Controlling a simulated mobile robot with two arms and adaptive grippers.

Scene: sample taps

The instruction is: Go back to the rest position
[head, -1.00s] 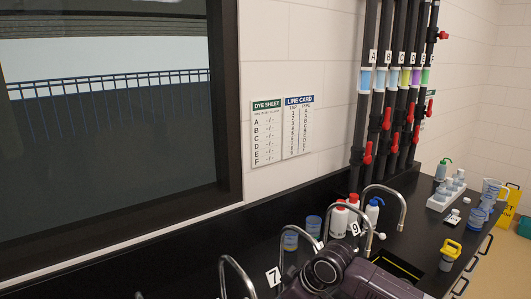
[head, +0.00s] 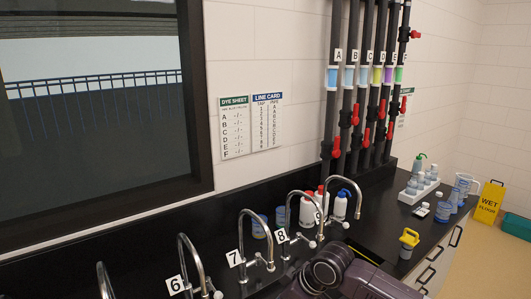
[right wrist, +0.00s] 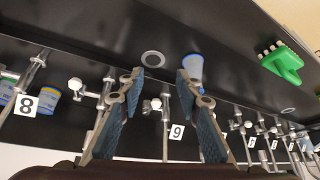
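My right gripper (right wrist: 158,76) shows in the right wrist view with its two blue-padded fingers spread apart and nothing held between them. A blue-and-white cup (right wrist: 193,67) stands just past its right fingertip; I see no grip on it. My dark right arm (head: 332,274) enters at the bottom of the head view, over the counter by the taps; its fingers are hidden there. My left gripper is in neither view.
A black counter (head: 395,226) carries curved taps, including tap 7 (head: 245,240) and tap 8 (head: 305,215), close to my arm. White bottles (head: 341,206), a yellow-topped container (head: 408,243) and a bottle rack (head: 418,190) stand on it. A yellow wet-floor sign (head: 489,202) stands beyond.

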